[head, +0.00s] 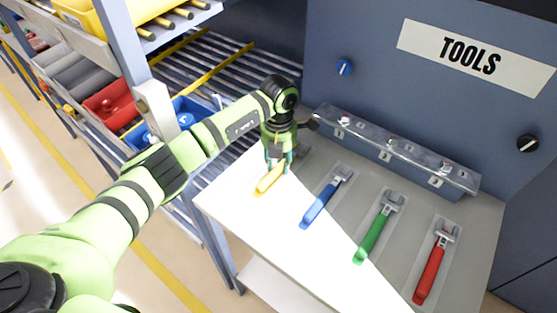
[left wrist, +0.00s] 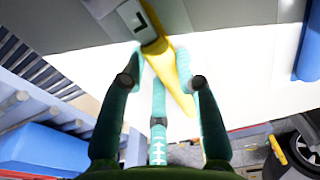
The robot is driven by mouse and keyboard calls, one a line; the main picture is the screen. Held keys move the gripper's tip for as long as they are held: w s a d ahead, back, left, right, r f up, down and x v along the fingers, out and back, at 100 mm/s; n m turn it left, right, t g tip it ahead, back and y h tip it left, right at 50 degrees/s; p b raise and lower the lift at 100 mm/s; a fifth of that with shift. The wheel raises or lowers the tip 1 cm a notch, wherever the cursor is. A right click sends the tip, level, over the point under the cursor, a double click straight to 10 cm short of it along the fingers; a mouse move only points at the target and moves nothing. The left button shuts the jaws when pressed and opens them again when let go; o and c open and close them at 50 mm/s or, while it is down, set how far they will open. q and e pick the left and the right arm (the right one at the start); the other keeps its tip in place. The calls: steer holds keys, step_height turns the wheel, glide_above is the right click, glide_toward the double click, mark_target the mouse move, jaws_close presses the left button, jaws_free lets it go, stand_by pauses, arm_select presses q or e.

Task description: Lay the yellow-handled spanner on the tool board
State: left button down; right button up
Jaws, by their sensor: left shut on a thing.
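The yellow-handled spanner (head: 268,181) is at the left end of the tool board (head: 343,222), left of the other spanners. My left gripper (head: 277,160) is above it, with its fingers shut around it. In the left wrist view, the yellow handle (left wrist: 184,82) runs between the fingers (left wrist: 158,65), and its grey head shows at the top. In the head view the gripper hides the spanner's head. I cannot tell whether the spanner touches the board. My right gripper is not in view.
A blue spanner (head: 321,204), a green spanner (head: 377,229) and a red spanner (head: 432,267) lie in a row on the board. A metal rail (head: 400,154) runs behind them below the TOOLS sign (head: 471,57). A roller rack with blue bins (head: 190,113) stands to the left.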

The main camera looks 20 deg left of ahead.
mark_target(279, 164)
arm_select(q)
steer(key=c, duration=0.9)
jaws_free()
steer(key=shift+f, duration=0.1)
step_height(279, 164, up, 12)
steer(key=p, duration=0.7)
steer(key=shift+r+p, duration=0.2)
steer(key=shift+p, duration=0.15)
steer(key=shift+d+f, duration=0.1)
